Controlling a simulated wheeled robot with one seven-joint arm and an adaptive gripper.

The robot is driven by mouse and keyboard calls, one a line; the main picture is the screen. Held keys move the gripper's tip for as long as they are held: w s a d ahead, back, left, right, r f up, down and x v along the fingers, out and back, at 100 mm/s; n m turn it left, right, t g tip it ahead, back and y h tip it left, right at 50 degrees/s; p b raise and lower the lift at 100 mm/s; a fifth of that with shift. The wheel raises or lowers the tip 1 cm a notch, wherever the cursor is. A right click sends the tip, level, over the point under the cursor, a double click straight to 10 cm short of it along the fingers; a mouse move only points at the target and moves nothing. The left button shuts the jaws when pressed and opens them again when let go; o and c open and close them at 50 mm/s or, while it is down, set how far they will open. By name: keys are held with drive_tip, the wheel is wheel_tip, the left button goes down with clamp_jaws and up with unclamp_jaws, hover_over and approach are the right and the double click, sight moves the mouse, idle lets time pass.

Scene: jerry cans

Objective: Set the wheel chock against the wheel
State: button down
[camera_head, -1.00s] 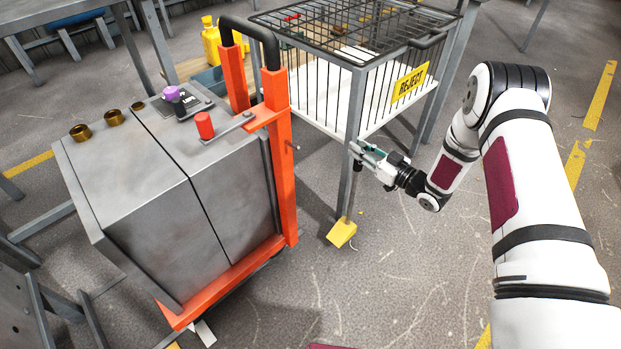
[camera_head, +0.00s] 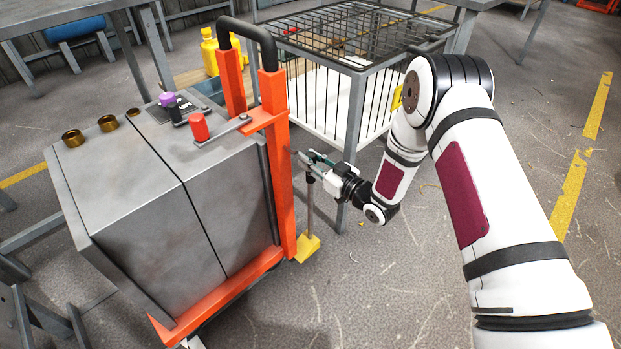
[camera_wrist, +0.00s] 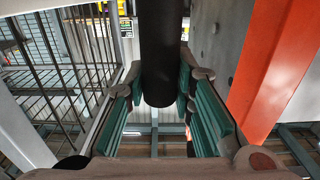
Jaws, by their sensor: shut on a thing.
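The yellow wheel chock (camera_head: 307,248) is at the lower end of a thin upright rod (camera_head: 310,210), low by the floor. It is close beside the right corner of the orange cart (camera_head: 282,170); I cannot tell whether they touch. My gripper (camera_head: 311,163) is shut on the top of the chock's rod, right of the orange post. In the wrist view, a black round handle (camera_wrist: 162,50) stands between the teal finger pads. The cart's wheels are mostly hidden under its frame, so contact between chock and wheel cannot be seen.
The cart carries a large grey metal tank (camera_head: 170,200) with brass fittings. Open concrete floor lies in front and to the right.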

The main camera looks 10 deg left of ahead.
sight(314, 179)
drive_tip(key=shift+a+f+b, duration=0.1)
drive_tip(key=shift+f+b, duration=1.75)
drive_tip(key=shift+f, duration=1.45)
drive_tip(key=c, duration=1.4)
unclamp_jaws()
drive_tip(key=shift+f, duration=0.1)
drive_tip(key=shift+o, duration=0.2)
drive_tip(key=p+v, duration=0.4)
drive_tip(key=v, duration=0.8)
